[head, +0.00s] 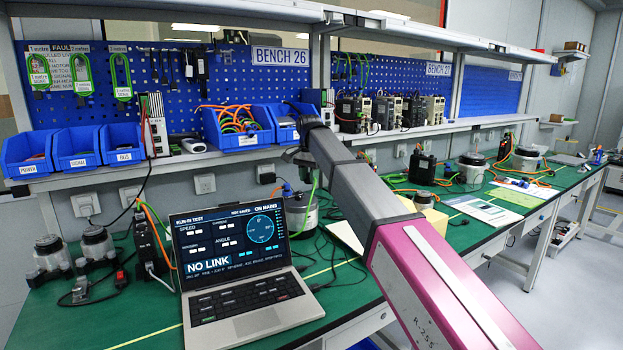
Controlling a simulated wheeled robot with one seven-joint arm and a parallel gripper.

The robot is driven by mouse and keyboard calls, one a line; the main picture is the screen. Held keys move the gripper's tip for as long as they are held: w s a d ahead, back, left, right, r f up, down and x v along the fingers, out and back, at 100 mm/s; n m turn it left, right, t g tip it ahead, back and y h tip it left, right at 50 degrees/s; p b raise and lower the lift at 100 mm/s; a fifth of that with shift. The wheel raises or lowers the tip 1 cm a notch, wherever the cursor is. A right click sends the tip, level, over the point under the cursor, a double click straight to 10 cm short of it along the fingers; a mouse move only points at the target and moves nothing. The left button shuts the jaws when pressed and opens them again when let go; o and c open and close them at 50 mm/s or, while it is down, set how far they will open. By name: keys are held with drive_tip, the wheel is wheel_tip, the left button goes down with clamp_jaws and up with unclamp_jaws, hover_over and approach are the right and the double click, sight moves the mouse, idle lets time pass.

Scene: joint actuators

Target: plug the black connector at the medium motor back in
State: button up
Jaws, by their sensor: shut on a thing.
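My arm reaches from the lower right up over the bench. My gripper (297,157) is a small dark shape at its far end, above and behind the laptop. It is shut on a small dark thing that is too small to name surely. Below it stands a grey-white cylindrical motor (299,212), partly hidden by the laptop and the arm, with blue and orange plugs and a green cable near its top. Two smaller dark motors, one (48,256) and another (97,243), stand at the left. I cannot make out the black connector or the motor's socket.
An open laptop (240,262) showing "NO LINK" stands on the green bench (130,318). A black drive unit (150,243) with cables is left of it. Blue bins (77,149) line the shelf above. More motors, cables and papers lie along the bench at the right.

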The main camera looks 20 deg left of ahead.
drive_tip(key=shift+w, duration=0.1)
drive_tip(key=shift+w+a, duration=1.75)
drive_tip(key=shift+w, duration=0.2)
drive_tip(key=shift+w+a, duration=1.7)
drive_tip(key=shift+w, duration=0.25)
drive_tip(key=shift+f, duration=2.8)
drive_tip(key=shift+f, duration=0.65)
drive_tip(key=o, duration=0.9)
drive_tip(key=shift+r, duration=0.1)
